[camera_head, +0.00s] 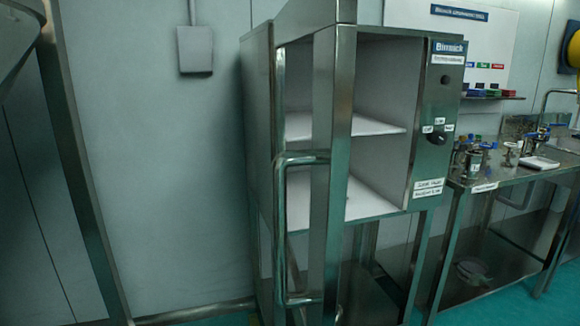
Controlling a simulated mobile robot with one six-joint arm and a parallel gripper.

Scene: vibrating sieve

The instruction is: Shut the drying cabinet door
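The drying cabinet (435,115) is a steel box on legs in the middle of the head view, with white shelves inside. Its door (345,105) stands open, swung out toward me and seen nearly edge-on. The door hides part of the left of the interior. The control panel with a black knob (438,137) is on the cabinet's right front. My gripper is not in view.
A steel table (510,180) with valves and small fittings stands right of the cabinet. A whiteboard (470,40) hangs behind it. A grey box (195,49) is on the wall at left. A steel post (75,150) stands at far left.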

